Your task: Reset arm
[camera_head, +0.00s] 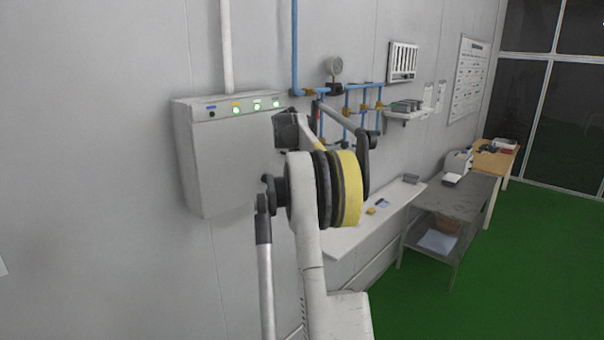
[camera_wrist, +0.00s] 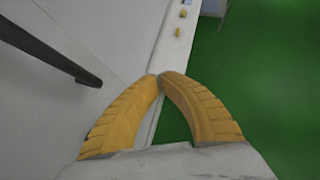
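My gripper (camera_wrist: 160,76) shows in the wrist view as two curved yellow fingers. Their tips meet and nothing shows between them. Below the fingers lie a strip of pale bench and green floor, apart from the tips. In the head view my raised arm fills the middle of the picture, in front of the wall. The gripper's fingers are not clearly seen there, as my arm links cover that spot.
A grey wall box (camera_head: 228,155) with lit green buttons is left of my arm. Blue pipes with a gauge (camera_head: 334,66) run behind it. A narrow white bench (camera_head: 345,238), a grey table (camera_head: 455,201) and a wooden table (camera_head: 497,160) line the wall. Green floor (camera_head: 510,270) at right is clear.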

